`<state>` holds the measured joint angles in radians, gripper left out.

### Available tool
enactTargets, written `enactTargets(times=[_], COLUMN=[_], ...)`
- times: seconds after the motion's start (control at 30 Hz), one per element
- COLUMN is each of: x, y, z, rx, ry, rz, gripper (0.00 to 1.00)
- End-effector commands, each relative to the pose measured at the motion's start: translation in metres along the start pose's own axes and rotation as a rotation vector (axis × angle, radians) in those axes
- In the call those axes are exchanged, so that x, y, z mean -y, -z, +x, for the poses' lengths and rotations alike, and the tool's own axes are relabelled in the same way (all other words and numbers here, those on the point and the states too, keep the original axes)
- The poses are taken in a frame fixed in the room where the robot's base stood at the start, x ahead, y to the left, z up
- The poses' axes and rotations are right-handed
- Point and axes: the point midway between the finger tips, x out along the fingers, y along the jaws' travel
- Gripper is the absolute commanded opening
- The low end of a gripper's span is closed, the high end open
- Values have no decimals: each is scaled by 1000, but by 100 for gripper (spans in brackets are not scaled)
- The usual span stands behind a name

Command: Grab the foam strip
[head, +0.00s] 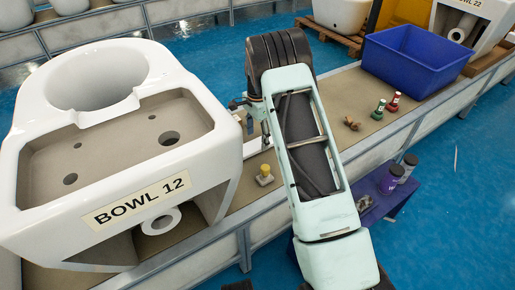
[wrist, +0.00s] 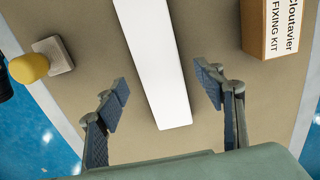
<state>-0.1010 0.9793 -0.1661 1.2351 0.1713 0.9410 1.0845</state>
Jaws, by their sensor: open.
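The foam strip appears to be the long white flat strip (wrist: 156,60) in the wrist view. It lies on the tan belt and runs from the top edge down to its near end between my fingers. My gripper (wrist: 163,86) is open, with one blue-padded finger on each side of the strip and a gap on both sides. Nothing is held.
A fixing kit box (wrist: 275,28) stands right of the strip. A yellow-topped piece on a grey base (wrist: 30,68) is at left. In the head view, a large white toilet bowl (head: 210,165) stands left of my arm; a blue crate (head: 415,62) is farther along the belt.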

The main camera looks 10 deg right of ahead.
Motion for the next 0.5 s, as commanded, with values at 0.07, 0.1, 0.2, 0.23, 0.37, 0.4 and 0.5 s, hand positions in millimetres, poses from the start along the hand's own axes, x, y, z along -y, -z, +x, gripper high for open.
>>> enactTargets(times=[0.07,0.1,0.2,0.23,0.37,0.4,0.5], x=[0,0,0,0,0,0,0], y=[0,0,1,1,1,1,0], z=[17,22,26,26,24,24,24], rx=[0,0,0,0,0,0,0], ry=[-1,-1,0,0,0,0,0], rz=[0,0,0,0,0,0,0], gripper=[62,62,62,62,62,59,48])
